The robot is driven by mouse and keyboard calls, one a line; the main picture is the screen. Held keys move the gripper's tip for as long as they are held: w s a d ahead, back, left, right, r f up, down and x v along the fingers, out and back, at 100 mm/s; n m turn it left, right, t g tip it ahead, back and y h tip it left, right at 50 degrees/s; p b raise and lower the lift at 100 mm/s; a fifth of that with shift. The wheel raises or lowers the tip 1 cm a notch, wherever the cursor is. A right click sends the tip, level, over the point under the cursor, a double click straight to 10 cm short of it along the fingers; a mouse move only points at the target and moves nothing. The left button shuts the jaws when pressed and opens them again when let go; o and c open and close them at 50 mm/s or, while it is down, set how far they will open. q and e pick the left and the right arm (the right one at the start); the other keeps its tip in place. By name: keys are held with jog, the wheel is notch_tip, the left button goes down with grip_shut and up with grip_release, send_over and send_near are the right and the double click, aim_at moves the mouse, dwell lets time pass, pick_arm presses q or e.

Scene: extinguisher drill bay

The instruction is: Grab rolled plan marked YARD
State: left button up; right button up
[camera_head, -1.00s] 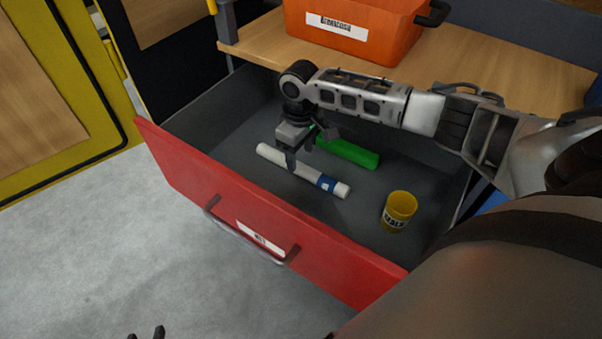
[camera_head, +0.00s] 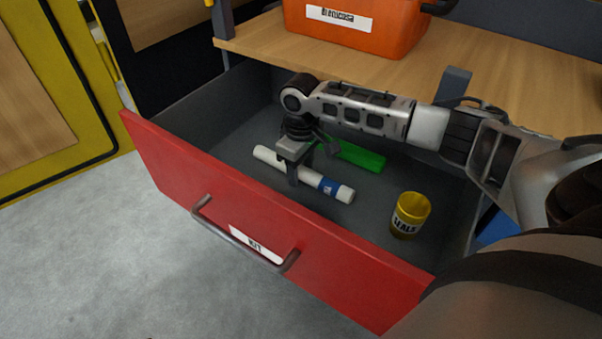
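A white rolled plan (camera_head: 268,156) with a blue band near its right end lies in the open red-fronted drawer. The marking on the band is too small to read. My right gripper (camera_head: 308,165) points down over the middle of the roll. One finger shows on the near side of the roll and the other towards its far side, with a gap between them. The gripper hides part of the roll. Contact between fingers and roll cannot be made out. My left gripper is out of view.
A green block (camera_head: 362,156) lies just behind the roll. A yellow cup marked SEALS (camera_head: 410,215) stands to its right. The red drawer front (camera_head: 200,180) has a metal handle. An orange bin (camera_head: 355,28) stands on the wooden top (camera_head: 275,45) above.

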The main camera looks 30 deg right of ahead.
jog(key=c, duration=0.8)
jog(key=shift+o, duration=0.2)
jog(key=shift+r, duration=0.15)
